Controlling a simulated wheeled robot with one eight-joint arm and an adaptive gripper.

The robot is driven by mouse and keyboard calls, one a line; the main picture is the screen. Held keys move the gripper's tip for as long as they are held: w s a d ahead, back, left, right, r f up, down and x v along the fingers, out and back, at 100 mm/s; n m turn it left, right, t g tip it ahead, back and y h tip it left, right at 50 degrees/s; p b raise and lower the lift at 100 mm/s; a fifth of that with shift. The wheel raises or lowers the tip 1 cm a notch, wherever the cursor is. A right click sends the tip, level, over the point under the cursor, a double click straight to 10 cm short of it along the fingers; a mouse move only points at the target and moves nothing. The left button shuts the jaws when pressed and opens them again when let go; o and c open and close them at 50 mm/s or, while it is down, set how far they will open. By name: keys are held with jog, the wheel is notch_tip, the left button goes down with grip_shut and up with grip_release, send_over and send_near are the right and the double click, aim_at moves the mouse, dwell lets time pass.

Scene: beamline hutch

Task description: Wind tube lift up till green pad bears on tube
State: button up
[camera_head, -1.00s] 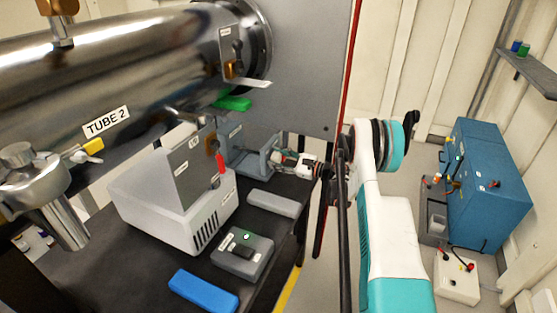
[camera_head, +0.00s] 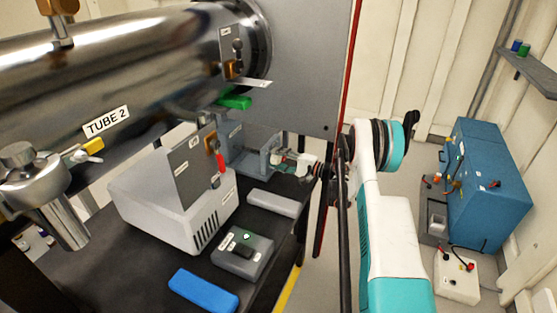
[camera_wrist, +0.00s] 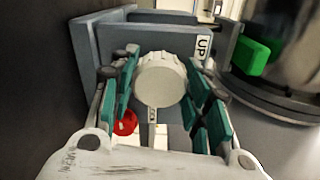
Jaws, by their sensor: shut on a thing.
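The steel tube marked TUBE 2 (camera_head: 150,75) runs across the upper left of the head view. The green pad (camera_head: 235,102) is under its right end, and also shows close beside the metal tube in the wrist view (camera_wrist: 258,48). I cannot tell if pad and tube touch. The grey lift (camera_head: 245,158) stands below; its bracket carries an UP label (camera_wrist: 203,46). My gripper (camera_head: 285,160) is shut on a pale round knob (camera_wrist: 160,77) at the lift, with teal fingers on both sides of it. The knob is mostly hidden in the head view.
A light grey box with a slanted panel (camera_head: 150,207), a small dark grey box (camera_head: 243,253), a grey block (camera_head: 273,203) and a blue block (camera_head: 203,290) lie on the black bench. A grey upright plate (camera_head: 305,70) stands behind the lift. A blue cabinet (camera_head: 490,190) stands at right.

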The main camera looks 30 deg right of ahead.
jog(key=shift+n, duration=1.1)
jog(key=shift+f, duration=0.1)
jog(key=o, duration=1.1)
jog(key=v, duration=1.2)
